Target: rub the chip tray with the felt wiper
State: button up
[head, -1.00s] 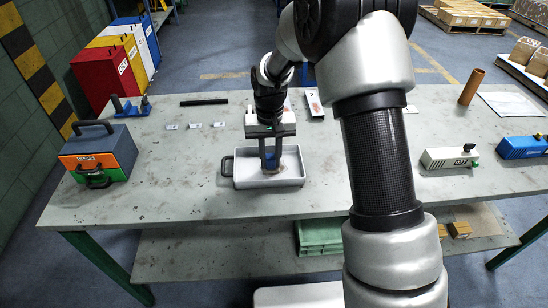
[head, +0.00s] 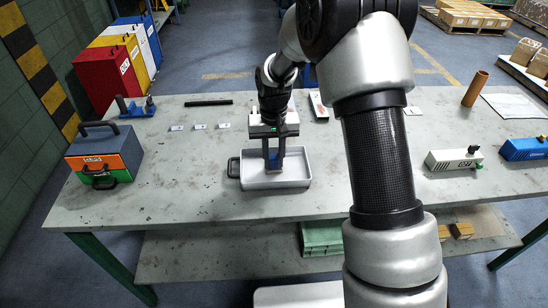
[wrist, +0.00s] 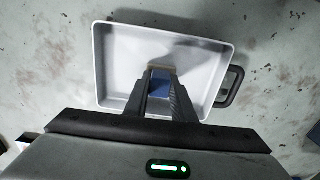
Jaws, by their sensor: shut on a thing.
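The chip tray (head: 301,181) is a shallow white rectangular pan with a dark side handle, on the workbench in front of my arm. In the wrist view the chip tray (wrist: 118,62) is below my gripper, its handle on the right. My gripper (head: 273,168) points down inside the tray, its two fingers shut on the felt wiper. In the wrist view the felt wiper (wrist: 161,84) shows as a small blue block with a tan edge between the fingertips of my gripper (wrist: 160,90). The wiper is low over the tray floor; its contact face is hidden.
On the grey bench (head: 200,195), stacked toolboxes (head: 104,155) stand at the left. Several small white cards (head: 200,126) and a black bar (head: 208,103) lie behind the tray. White (head: 455,158) and blue (head: 525,148) devices and a brown tube (head: 475,88) are at the right. Bench around the tray is clear.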

notch_tip(320, 180, up, 3)
jog(key=shift+f, duration=0.2)
jog(key=shift+d+r+p, duration=0.2)
jog(key=shift+r+p, duration=0.05)
jog(key=shift+p, duration=0.25)
jog(key=shift+r+p, duration=1.7)
jog(key=shift+r, duration=0.8)
